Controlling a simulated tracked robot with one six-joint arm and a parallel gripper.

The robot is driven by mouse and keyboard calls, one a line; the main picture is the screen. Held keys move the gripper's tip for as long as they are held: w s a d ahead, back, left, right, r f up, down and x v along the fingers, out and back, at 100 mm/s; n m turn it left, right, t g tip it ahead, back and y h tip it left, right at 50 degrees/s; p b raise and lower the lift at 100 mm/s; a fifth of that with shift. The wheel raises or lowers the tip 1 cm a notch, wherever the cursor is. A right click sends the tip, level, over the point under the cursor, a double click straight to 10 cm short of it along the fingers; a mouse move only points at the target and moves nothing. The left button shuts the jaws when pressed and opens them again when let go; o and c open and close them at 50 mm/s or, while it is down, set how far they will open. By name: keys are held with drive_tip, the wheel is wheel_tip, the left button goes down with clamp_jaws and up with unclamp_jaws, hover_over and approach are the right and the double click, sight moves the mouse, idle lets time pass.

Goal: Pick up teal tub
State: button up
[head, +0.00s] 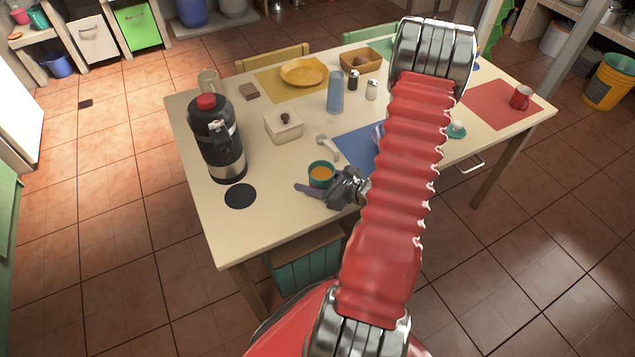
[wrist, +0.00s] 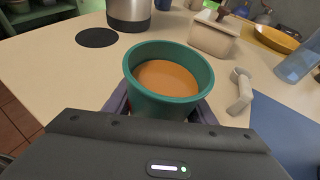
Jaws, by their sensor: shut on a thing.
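The teal tub (head: 321,176) is a small round open tub with orange contents, at the near edge of the table in the head view. In the wrist view the tub (wrist: 160,106) fills the middle, upright, with its rim and orange contents showing. My gripper (head: 319,190) reaches it from the right in the head view. In the wrist view the jaws (wrist: 160,108) lie at either side of the tub, shut on it. The tub's lower part is hidden behind the gripper body, so I cannot tell whether it touches the table.
A black round mat (head: 240,196) and a tall flask (head: 218,140) stand to the left. A lidded box (head: 283,125) is behind, and a pale handled object (head: 327,147) lies close to the tub. A blue mat (head: 352,146) is to the right. The table's front edge is close.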

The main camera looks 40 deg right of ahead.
drive_tip(key=shift+r, duration=5)
